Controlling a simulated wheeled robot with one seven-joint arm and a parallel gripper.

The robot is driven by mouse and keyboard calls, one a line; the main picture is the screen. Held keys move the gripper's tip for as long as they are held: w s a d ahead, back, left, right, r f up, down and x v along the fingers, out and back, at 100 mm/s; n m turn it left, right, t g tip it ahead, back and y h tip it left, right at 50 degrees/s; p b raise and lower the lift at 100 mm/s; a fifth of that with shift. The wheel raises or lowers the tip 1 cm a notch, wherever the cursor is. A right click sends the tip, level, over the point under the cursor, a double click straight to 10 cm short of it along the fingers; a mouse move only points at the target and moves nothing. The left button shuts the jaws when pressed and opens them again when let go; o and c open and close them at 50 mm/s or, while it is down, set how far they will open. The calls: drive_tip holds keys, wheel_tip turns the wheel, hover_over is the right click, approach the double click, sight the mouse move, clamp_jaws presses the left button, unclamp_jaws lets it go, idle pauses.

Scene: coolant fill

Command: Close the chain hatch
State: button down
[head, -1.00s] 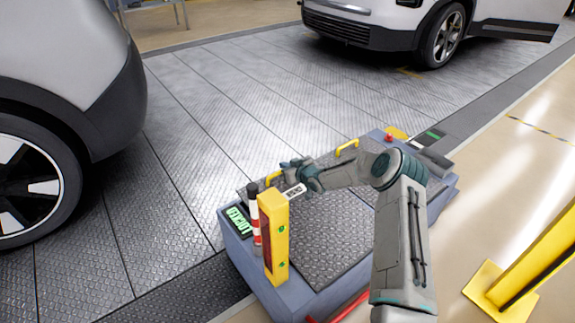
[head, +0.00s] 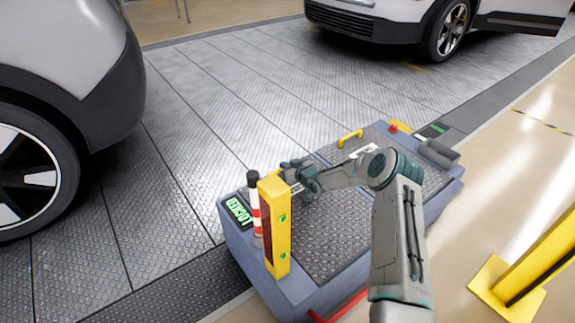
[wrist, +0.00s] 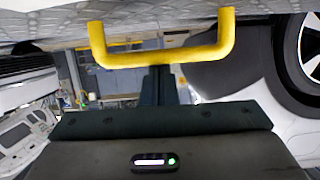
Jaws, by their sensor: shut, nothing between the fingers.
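The blue-grey floor unit (head: 290,300) has two tread-plate lids, a near lid (head: 335,235) and a far lid (head: 375,140). Both look flat in the frame; I cannot read which is the chain hatch. One yellow handle (head: 350,138) stands on the far lid. Another is mostly hidden by my arm and the yellow post. My gripper (head: 286,167) is over the unit's left edge, by the near lid. In the wrist view, my shut, empty fingers (wrist: 158,82) are close to a yellow handle (wrist: 165,58); contact is unclear.
A yellow post (head: 276,228), a red-white striped post (head: 255,210) and a green LOCKED display (head: 239,211) crowd the unit's near left corner. A red button (head: 393,127) is at the far end. A car (head: 60,60) stands left; a yellow barrier (head: 530,260) right.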

drive_tip(key=shift+a+f, duration=0.15)
drive_tip(key=shift+f, duration=0.1)
drive_tip(key=s+d+r+m+g+h+p, duration=0.1)
drive_tip(key=s+d+r+h+p, duration=0.45)
drive_tip(key=r, duration=0.85)
drive_tip(key=s+d+r+g+p, duration=0.2)
drive_tip(key=s+r+p, duration=0.7)
drive_tip(key=r, duration=0.6)
drive_tip(key=s+d+r+m+g+h+p, duration=0.15)
drive_tip(key=s+d+r+p, duration=0.25)
drive_tip(key=s+r+p, duration=0.7)
drive_tip(key=s+r+m+g+h+p, duration=0.1)
drive_tip(key=s+r+m+g+p, duration=0.3)
drive_tip(key=s+r, duration=2)
drive_tip(key=s+p, duration=0.2)
drive_tip(key=p, duration=0.3)
drive_tip(key=shift+d, duration=0.35)
